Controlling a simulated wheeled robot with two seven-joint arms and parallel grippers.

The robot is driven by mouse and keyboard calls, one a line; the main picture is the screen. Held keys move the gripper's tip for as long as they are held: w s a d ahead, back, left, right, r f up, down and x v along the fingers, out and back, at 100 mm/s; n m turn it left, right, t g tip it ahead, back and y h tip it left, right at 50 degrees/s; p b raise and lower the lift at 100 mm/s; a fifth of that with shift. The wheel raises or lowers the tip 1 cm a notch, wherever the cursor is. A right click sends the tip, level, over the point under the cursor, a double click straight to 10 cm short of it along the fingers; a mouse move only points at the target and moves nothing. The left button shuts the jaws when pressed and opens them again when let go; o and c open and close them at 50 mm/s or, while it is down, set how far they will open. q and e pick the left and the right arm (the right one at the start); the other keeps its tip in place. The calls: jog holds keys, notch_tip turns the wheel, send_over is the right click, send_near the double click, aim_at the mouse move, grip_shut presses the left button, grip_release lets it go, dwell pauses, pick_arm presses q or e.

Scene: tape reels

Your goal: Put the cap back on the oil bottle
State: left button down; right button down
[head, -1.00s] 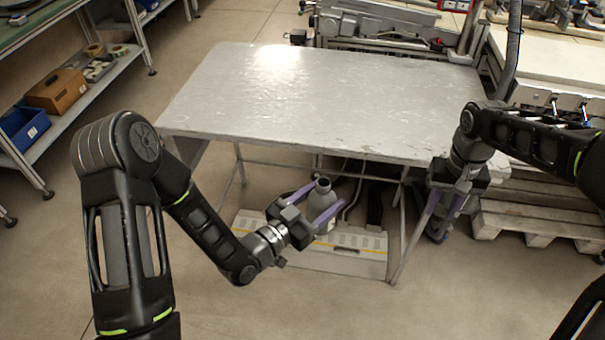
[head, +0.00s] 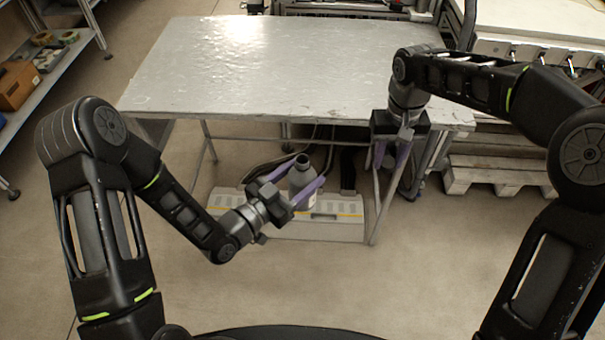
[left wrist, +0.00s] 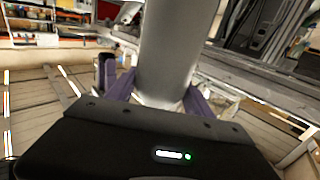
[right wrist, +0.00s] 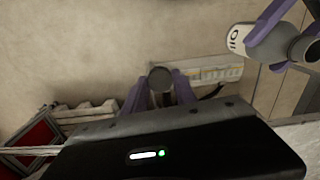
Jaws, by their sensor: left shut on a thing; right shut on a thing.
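The grey oil bottle (head: 301,180) is upright in the head view, with its dark open mouth on top and no cap on it. My left gripper (head: 307,190) is shut around its body. The bottle also fills the middle of the left wrist view (left wrist: 172,50) as a plain grey surface. My right gripper (head: 392,172) is to the right of the bottle, apart from it, fingers pointing down. In the right wrist view, it is shut on the dark round cap (right wrist: 160,79). The bottle (right wrist: 262,42), with a white label, shows at upper right there. The cap is not distinct in the head view.
A grey metal table (head: 270,75) stands just beyond both grippers; its front edge and legs are close to my right gripper. A pale flat case (head: 290,229) lies on the floor below. A wooden pallet (head: 490,175) is at right. The floor in front is clear.

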aim_at(302, 160)
jog(key=a+r+n, duration=0.1)
jog(key=a+r, duration=0.1)
jog(key=a, duration=0.4)
jog(key=s+a+r+n, duration=0.1)
jog(key=a+r+n, duration=0.1)
jog(key=a, duration=0.4)
jog(key=a+r+n, duration=0.2)
jog(key=a+r, duration=0.2)
jog(key=a, duration=0.3)
jog(key=shift+s, duration=0.4)
jog(key=shift+s+a+r+n, duration=0.2)
jog(key=shift+r, duration=0.35)
jog(key=shift+s+a+r+n, duration=0.15)
jog(key=shift+r+n, duration=0.05)
jog(key=shift+r, duration=0.3)
jog(key=shift+s+d+r, duration=0.1)
jog(key=shift+s+d, duration=0.15)
jog(key=shift+d, duration=0.05)
jog(key=shift+n, duration=0.3)
jog(key=shift+f, duration=2.05)
jog(key=shift+f, duration=0.85)
jog(key=shift+f, duration=0.55)
